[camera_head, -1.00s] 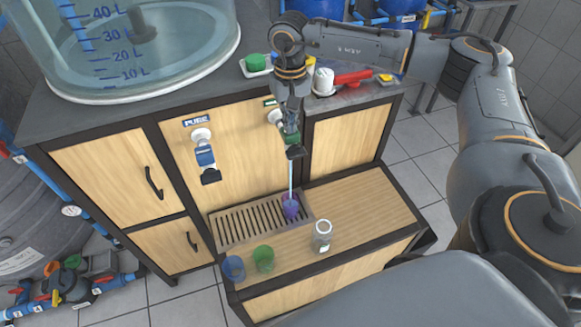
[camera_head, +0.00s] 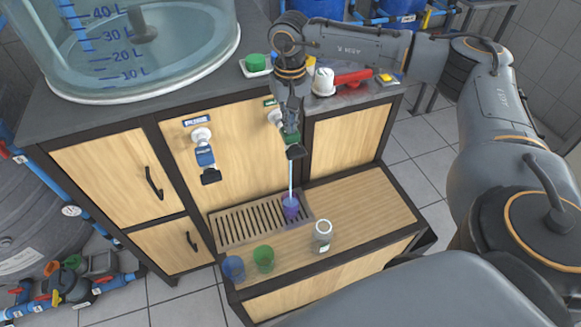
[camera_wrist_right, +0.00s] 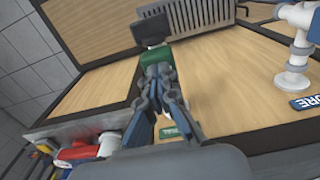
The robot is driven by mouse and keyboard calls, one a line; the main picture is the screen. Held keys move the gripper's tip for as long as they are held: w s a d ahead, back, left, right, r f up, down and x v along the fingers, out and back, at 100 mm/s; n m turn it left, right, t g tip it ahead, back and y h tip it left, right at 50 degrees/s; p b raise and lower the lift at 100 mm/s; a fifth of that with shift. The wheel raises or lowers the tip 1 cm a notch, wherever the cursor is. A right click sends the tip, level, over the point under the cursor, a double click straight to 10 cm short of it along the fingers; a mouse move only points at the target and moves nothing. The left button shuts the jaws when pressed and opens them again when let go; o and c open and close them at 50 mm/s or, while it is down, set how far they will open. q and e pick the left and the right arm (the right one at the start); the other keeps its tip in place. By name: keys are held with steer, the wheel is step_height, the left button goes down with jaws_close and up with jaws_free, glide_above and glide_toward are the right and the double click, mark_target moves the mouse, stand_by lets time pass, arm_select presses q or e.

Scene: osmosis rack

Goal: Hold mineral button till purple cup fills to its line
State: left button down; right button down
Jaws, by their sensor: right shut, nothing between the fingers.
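The purple cup (camera_head: 291,207) stands on the drain grate under the green mineral dispenser (camera_head: 292,139). A thin pale stream (camera_head: 291,176) runs from the dispenser into the cup. The cup's fill line and water level are too small to tell. My right gripper (camera_head: 290,127) is shut and empty, its fingertips at the green dispenser. In the right wrist view, my closed fingertips (camera_wrist_right: 158,72) meet the green dispenser body (camera_wrist_right: 155,56), with the black spout part (camera_wrist_right: 151,29) beyond. The button itself is hidden by the fingers. My left gripper is not in view.
A blue dispenser (camera_head: 205,157) under the PURE sign (camera_head: 196,121) is to the left. A blue cup (camera_head: 233,268), a green cup (camera_head: 263,258) and a clear jar (camera_head: 323,236) stand on the front ledge. The ledge's right side (camera_head: 370,205) is clear.

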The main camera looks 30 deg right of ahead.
step_height(320, 180, up, 6)
steer(key=p, duration=0.4)
steer(key=shift+f, duration=0.15)
steer(key=shift+r, duration=0.25)
steer(key=shift+f, duration=0.1)
